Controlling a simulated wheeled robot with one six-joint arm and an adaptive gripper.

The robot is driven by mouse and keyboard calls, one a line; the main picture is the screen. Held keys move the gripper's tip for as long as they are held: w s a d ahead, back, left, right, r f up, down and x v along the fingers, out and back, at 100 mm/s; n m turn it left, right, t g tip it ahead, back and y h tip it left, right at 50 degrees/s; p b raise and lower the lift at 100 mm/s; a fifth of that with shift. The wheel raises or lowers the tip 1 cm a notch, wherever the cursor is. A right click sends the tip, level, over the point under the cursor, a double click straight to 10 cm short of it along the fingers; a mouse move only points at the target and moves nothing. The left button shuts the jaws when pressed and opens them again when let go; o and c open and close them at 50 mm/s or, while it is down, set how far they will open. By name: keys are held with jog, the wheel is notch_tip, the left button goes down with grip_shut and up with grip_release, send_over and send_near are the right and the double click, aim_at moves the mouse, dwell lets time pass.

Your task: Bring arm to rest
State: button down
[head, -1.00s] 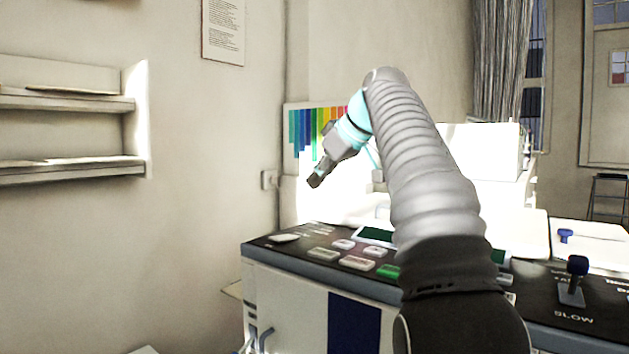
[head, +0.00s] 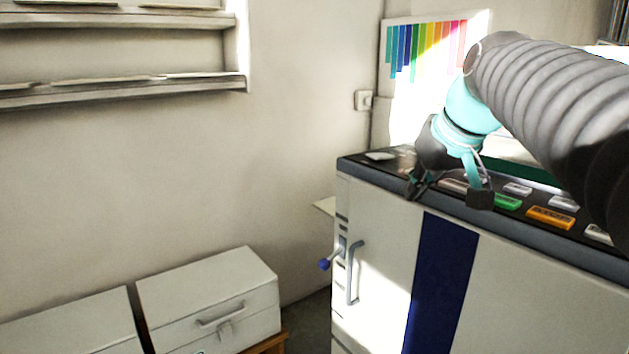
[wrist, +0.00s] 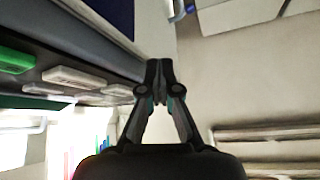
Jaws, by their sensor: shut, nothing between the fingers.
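My gripper (head: 414,190) is in the head view, at the end of my arm in front of the control cabinet's (head: 391,250) top front edge. In the wrist view its fingers (wrist: 160,75) are together with nothing between them. The arm comes in from the right and bends at the teal wrist. The gripper looks close to the cabinet's edge, but I cannot tell the exact gap.
The cabinet has coloured buttons, such as a green one (head: 507,202), a blue stripe (head: 440,285) and a blue-knobbed lever (head: 326,264). White boxes (head: 207,290) stand at lower left. Wall shelves (head: 120,95) are above. Bare wall lies between.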

jog(key=s+f+m+h, duration=0.1)
jog(key=s+f, duration=0.8)
jog(key=f, duration=0.3)
jog(key=s+f+m+g+h, duration=0.1)
jog(key=s+f, duration=0.9)
jog(key=f, duration=0.2)
jog(key=shift+a+m, duration=0.3)
jog(key=shift+s, duration=0.1)
